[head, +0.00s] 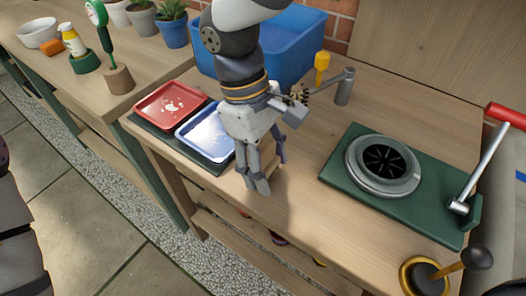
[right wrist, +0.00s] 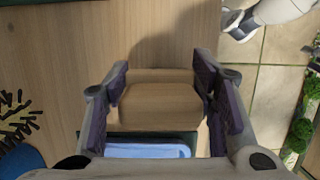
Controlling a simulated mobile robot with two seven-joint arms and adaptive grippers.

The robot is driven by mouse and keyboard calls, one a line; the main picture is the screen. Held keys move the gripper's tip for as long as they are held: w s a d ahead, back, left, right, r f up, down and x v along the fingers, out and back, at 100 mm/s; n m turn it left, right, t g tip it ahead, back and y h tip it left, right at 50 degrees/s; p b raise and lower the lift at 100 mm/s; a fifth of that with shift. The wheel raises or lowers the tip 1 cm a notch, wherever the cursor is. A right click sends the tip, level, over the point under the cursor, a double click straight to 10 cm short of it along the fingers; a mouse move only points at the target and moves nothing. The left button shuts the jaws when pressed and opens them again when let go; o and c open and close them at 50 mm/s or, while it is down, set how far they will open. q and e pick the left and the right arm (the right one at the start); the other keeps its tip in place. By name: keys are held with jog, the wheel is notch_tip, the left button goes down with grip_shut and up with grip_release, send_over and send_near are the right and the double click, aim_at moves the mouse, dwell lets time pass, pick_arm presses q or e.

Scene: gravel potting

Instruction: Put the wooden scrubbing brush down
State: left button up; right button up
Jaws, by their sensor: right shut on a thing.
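My right gripper (head: 268,178) is low over the front part of the wooden bench (head: 310,160), just right of the blue tray. It is shut on the wooden scrubbing brush (right wrist: 160,108), a plain pale wood block between the two finger pads in the right wrist view, where the gripper (right wrist: 165,100) also shows. In the head view the fingers hide most of the brush. Its bristles are out of sight, and I cannot tell whether it touches the bench. My left gripper is not in view.
A red tray (head: 172,92) and a blue tray (head: 190,140) sit on a dark mat left of the gripper. A blue bin (head: 295,40) stands behind. A green-based device (head: 340,175) is to the right. Bare bench lies between it and the gripper. The front edge is close.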

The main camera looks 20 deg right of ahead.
jog(key=shift+f, duration=0.15)
jog(key=shift+f, duration=0.1)
jog(key=shift+f, duration=0.1)
jog(key=o, duration=1.1)
jog(key=v, duration=1.2)
